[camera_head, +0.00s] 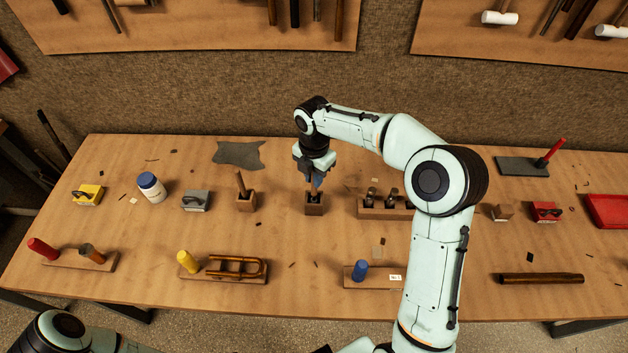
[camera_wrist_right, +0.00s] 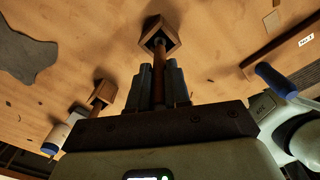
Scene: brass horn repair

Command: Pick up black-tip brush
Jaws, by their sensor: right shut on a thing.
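My right gripper (camera_head: 314,183) points down over a small wooden block holder (camera_head: 314,208) in the middle of the table. In the right wrist view its two grey fingers (camera_wrist_right: 159,84) are shut on the wooden handle of a brush (camera_wrist_right: 159,66). The brush's lower end meets the same holder (camera_wrist_right: 171,36) and looks dark there, consistent with the black-tip brush. I cannot tell whether it is clear of the holder. Another wooden-handled tool (camera_head: 240,182) stands in a similar block (camera_head: 246,203) to the left. My left gripper is out of view.
A rack with several dark-topped tools (camera_head: 369,208) stands close to the right, partly behind my right arm. A grey cloth (camera_head: 238,154) lies at the back left. A white jar with a blue lid (camera_head: 151,187) stands at left. Bare table lies in front of the holder.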

